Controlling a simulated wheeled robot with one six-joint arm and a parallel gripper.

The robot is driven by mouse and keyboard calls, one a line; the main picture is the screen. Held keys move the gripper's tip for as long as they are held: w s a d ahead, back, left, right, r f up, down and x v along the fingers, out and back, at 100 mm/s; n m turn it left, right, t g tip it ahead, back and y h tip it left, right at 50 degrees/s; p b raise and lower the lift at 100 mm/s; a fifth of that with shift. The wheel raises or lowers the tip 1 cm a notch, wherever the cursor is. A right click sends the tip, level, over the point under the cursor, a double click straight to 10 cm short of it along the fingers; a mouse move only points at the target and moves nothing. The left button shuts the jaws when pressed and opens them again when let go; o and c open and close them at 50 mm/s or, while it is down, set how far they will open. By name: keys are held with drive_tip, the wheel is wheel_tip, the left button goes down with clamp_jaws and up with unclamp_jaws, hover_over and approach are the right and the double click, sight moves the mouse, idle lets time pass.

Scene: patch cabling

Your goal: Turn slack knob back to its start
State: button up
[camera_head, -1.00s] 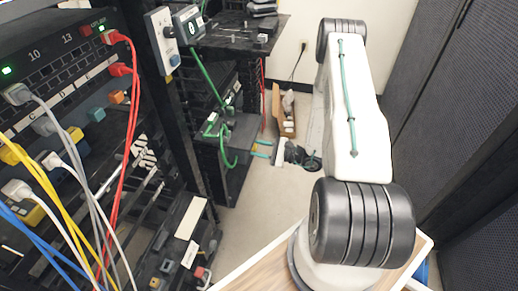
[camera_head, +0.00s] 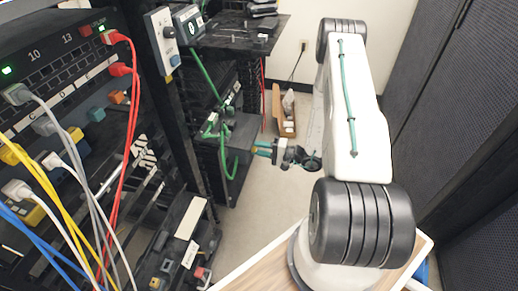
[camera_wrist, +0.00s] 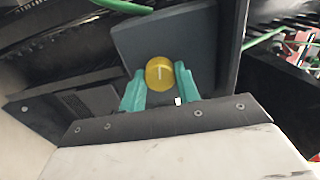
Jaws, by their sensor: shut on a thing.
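In the wrist view a round yellow knob (camera_wrist: 160,73), with a pale pointer line running nearly straight up in the picture, sits in front of a dark panel (camera_wrist: 184,42). My gripper (camera_wrist: 160,78) has its two teal fingers on either side of the knob and is shut on it. In the head view my gripper (camera_head: 258,149) is low in the middle, beside the dark rack shelf, with its teal fingers pointing left. I cannot make out the knob in the head view.
Green cables (camera_head: 223,158) hang at the rack shelf just left of my gripper. A panel at left carries red cables (camera_head: 130,120) and several other plugs. A small display box (camera_head: 189,25) reads 0. A cardboard box (camera_head: 284,112) stands behind.

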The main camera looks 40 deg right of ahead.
drive_tip(key=n, duration=1.1)
drive_tip(key=shift+n, duration=0.3)
idle(0.4)
drive_tip(key=o, duration=1)
drive_tip(key=v, duration=0.7)
drive_tip(key=shift+s+d, duration=0.25)
drive_tip(key=shift+s, duration=0.1)
